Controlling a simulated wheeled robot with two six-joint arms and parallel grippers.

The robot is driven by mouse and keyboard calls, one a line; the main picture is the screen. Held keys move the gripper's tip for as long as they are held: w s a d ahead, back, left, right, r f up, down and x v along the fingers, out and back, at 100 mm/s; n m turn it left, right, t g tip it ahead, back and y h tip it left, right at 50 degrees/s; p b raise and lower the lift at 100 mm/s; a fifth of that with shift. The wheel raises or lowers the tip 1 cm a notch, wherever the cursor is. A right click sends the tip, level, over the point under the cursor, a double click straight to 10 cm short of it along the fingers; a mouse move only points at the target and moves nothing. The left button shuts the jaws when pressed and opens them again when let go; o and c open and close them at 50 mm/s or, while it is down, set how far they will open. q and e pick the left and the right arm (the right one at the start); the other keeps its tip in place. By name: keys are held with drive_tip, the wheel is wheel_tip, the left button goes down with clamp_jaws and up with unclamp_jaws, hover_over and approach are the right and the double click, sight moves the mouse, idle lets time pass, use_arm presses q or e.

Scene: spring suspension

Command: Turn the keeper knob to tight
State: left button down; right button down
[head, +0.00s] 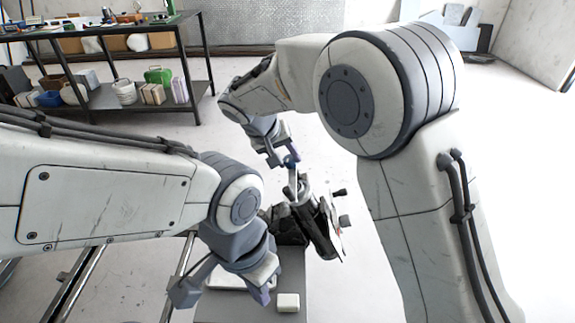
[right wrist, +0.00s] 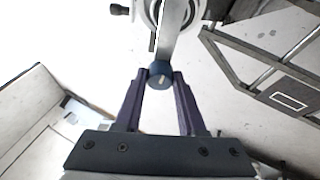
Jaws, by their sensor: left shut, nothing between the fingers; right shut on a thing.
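The keeper knob (right wrist: 160,75) is a small round blue knob with a short pale mark on its face, slightly tilted, in the right wrist view. My right gripper (right wrist: 160,82) is shut on it, with one purple finger on each side. In the head view my right gripper (head: 282,162) is at the top of the spring suspension assembly (head: 317,228), a dark, tilted unit with a pale metal upper part. The knob is small and partly hidden by the fingers there. My left gripper (head: 262,294) is shut and empty, low over the bench, clear of the knob.
A narrow grey bench (head: 294,262) lies under the assembly, with a small pale block (head: 288,302) on it beside my left gripper. A dark handle (head: 339,192) sticks out right of the assembly. A shelf rack (head: 112,99) with several items stands at the back left. Open floor lies between.

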drive_tip(key=shift+m, duration=0.3)
drive_tip(key=c, duration=0.5)
unclamp_jaws()
drive_tip(key=v, duration=1)
drive_tip(key=shift+a+r, duration=0.2)
drive_tip(key=shift+a, duration=0.05)
drive_tip(key=shift+s, duration=0.15)
drive_tip(key=s+d+f+n+g+y+p, duration=0.1)
drive_tip(key=s+d+n, duration=0.1)
drive_tip(key=s, duration=0.7)
drive_tip(key=s+d+f+n+g+y+p, duration=0.2)
drive_tip(key=s+d, duration=0.2)
drive_tip(key=s, duration=0.5)
drive_tip(key=s+d+f+n+g+y+p, duration=0.1)
drive_tip(key=s+d+f+n+y+p, duration=0.1)
drive_tip(key=s, duration=0.8)
drive_tip(key=shift+d+f+g, duration=0.15)
drive_tip(key=shift+d+g, duration=0.15)
drive_tip(key=shift+d, duration=0.45)
